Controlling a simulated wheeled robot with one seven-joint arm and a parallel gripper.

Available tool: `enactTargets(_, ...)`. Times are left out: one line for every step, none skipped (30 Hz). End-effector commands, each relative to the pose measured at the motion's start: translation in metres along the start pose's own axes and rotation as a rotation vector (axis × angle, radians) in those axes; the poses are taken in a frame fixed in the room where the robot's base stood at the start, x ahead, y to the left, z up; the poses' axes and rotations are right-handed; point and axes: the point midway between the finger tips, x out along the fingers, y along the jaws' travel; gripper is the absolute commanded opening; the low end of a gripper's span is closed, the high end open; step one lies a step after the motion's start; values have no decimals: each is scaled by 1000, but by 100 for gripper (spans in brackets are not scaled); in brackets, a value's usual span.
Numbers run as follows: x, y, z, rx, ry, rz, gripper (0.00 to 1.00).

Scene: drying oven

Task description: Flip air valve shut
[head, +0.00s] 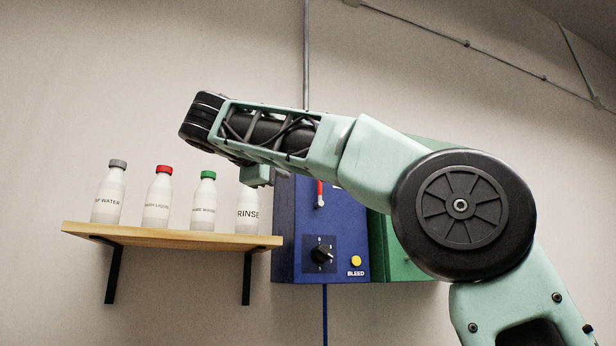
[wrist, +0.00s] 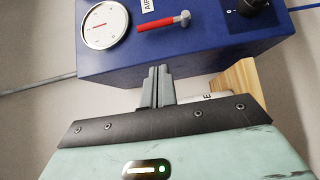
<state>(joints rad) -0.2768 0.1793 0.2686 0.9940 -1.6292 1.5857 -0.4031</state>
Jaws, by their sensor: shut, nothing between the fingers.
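The air valve is a small lever with a red handle (wrist: 160,23) and a grey tip, on the face of a blue box (wrist: 110,68) in the wrist view, beside a partly cut-off "AIR" label. In the head view the red lever (head: 320,190) stands upright along the picture, grey tip downward, its upper part behind my arm. My gripper (wrist: 157,72) is shut and empty. In the wrist view its fingertips lie over the box's near edge, short of the lever and apart from it in the picture.
A gauge (wrist: 103,25) and a black knob (head: 322,253) flank the lever on the box. A yellow BLEED button (head: 356,261) sits low right. A wooden shelf (head: 170,237) with several bottles adjoins the left. A green box (head: 405,262) is behind my arm.

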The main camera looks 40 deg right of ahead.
Motion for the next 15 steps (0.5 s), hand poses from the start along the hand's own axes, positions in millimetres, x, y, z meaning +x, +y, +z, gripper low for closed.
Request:
enactTargets(12, 3, 1, -1, -5, 0, 0)
enactTargets(18, 3, 2, -1, -6, 0, 0)
enactTargets(27, 3, 2, -2, -6, 0, 0)
enactTargets(33, 3, 2, -2, -6, 0, 0)
enactTargets(39, 3, 1, -1, -5, 0, 0)
enactTargets(46, 3, 1, -1, -5, -1, 0)
enactTargets(52, 3, 2, -1, -4, -1, 0)
enactTargets(54, 3, 7, -1, -5, 1, 0)
enactTargets(58, 3, 12, -1, -4, 1, 0)
enactTargets(61, 3, 15, 0, -4, 1, 0)
enactTargets(64, 2, 17, 0, -3, 0, 0)
enactTargets(67, 2, 20, -1, -2, 0, 0)
enactTargets(69, 2, 22, -1, -2, 1, 0)
enactTargets(70, 2, 24, -1, -2, 1, 0)
enactTargets(72, 1, 25, -1, -1, 0, 0)
